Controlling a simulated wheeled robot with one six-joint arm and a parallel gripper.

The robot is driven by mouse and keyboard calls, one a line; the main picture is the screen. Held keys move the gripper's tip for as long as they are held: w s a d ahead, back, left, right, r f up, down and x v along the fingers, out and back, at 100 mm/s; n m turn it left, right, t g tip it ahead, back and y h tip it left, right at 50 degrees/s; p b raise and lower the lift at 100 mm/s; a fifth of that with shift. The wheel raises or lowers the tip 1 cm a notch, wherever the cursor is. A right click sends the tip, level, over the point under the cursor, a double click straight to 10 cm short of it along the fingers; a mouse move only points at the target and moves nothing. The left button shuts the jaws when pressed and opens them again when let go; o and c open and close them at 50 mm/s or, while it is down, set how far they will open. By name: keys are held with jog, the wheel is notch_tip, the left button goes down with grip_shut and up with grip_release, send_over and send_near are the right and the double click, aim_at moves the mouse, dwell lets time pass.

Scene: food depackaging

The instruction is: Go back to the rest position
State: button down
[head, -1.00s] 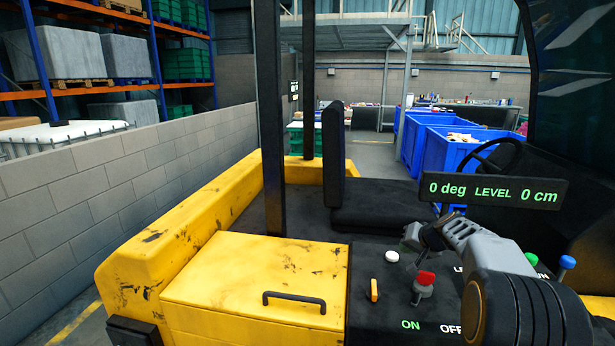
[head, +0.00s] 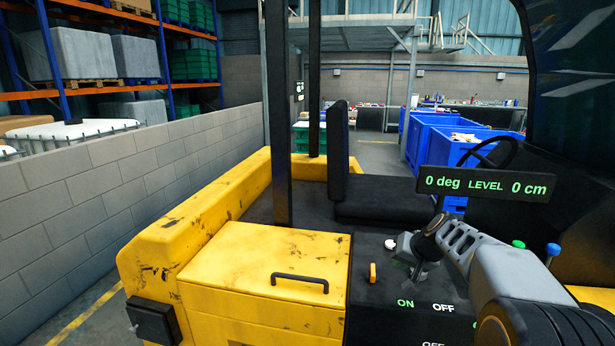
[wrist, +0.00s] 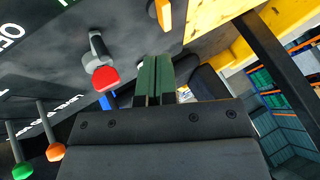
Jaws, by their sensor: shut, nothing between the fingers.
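My gripper (wrist: 154,80) shows in the wrist view as two green fingers pressed together with nothing between them. In the head view my grey arm reaches in from the lower right, with its end above the black control panel (head: 385,290); the fingers are hard to make out there. In the wrist view a red-topped lever (wrist: 104,77) stands left of the fingers, apart from them. An orange switch (wrist: 163,14) is above them in the picture. In the head view the orange switch (head: 372,272) and a white button (head: 390,244) sit on the panel, left of my arm.
A yellow forklift body (head: 265,265) with a black handle (head: 300,281) fills the lower middle. A display (head: 486,185) reads 0 deg LEVEL 0 cm. A green-topped lever (head: 519,244) and a blue-topped lever (head: 553,249) stand at the right. Blue crates (head: 465,140) are behind.

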jog(key=s+a+f+n+g+h, duration=0.1)
jog(key=s+a+f, duration=0.1)
jog(key=s, duration=1)
jog(key=s+a+f+n+g+h, duration=0.1)
jog(key=s+a, duration=0.4)
jog(key=s, duration=0.7)
jog(key=shift+s+f+n+g+h, duration=0.4)
jog(key=shift+f+h, duration=0.3)
jog(key=c, duration=1.9)
grip_release()
